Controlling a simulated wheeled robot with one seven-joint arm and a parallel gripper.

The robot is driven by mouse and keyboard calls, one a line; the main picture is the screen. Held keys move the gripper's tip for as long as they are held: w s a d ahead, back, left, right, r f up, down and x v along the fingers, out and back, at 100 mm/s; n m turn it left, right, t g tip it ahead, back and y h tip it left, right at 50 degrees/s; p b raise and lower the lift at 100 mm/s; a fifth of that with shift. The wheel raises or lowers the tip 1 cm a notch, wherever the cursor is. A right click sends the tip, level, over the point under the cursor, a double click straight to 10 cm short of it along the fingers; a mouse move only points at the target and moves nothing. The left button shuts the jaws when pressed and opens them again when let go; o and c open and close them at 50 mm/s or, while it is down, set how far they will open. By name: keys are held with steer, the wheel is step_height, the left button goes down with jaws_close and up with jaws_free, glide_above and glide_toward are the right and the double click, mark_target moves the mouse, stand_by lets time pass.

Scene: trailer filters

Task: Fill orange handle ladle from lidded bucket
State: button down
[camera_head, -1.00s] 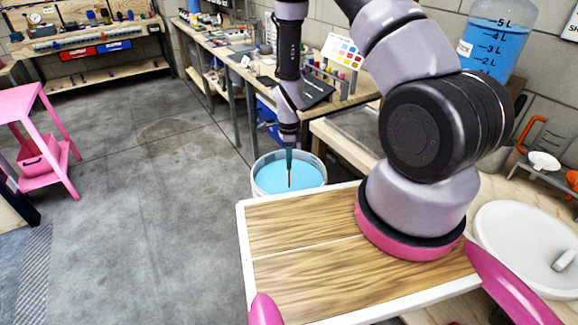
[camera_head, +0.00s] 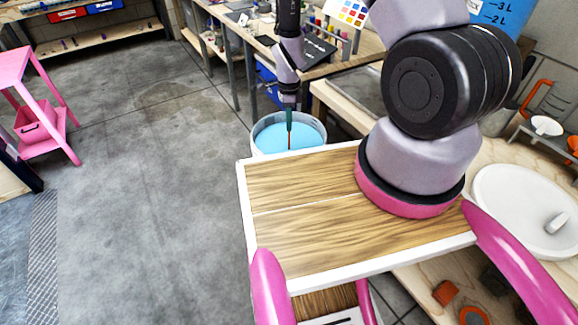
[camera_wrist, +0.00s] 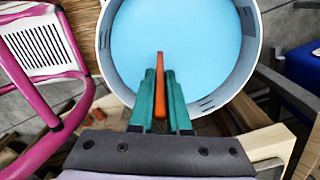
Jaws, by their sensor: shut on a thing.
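A white bucket (camera_head: 255,132) of blue liquid (camera_head: 272,138) stands on the floor beyond my wooden deck. It also shows in the wrist view (camera_wrist: 104,48). My gripper (camera_head: 289,118), with green fingers, points down over the bucket and is shut on the orange handle (camera_wrist: 160,85) of the ladle. The handle shows as a thin orange strip against the liquid in the head view. The ladle's bowl is not visible, and I cannot tell how deep it sits. A white round lid (camera_head: 510,210) with a knob lies on the right bench, apart from the bucket.
A workbench (camera_head: 340,50) with tools and a color chart stands behind the bucket. A white bowl (camera_head: 546,125) rests on a rack at right. A pink stand (camera_head: 38,110) is at far left. The floor left of the bucket is clear.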

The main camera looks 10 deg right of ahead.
steer(key=shift+r, duration=0.15)
stand_by(0.3)
steer(key=shift+r, duration=5.8)
steer(key=shift+d+r, duration=0.1)
steer(key=w+d+r+n, duration=0.2)
steer(key=d+n, duration=0.3)
steer(key=n, duration=0.5)
steer(key=w+d+r+n, duration=0.2)
steer(key=d+n, duration=0.3)
steer(key=n, duration=0.5)
steer(key=shift+w+r, duration=0.2)
steer(key=shift+w, duration=0.1)
steer(key=shift+a, duration=0.1)
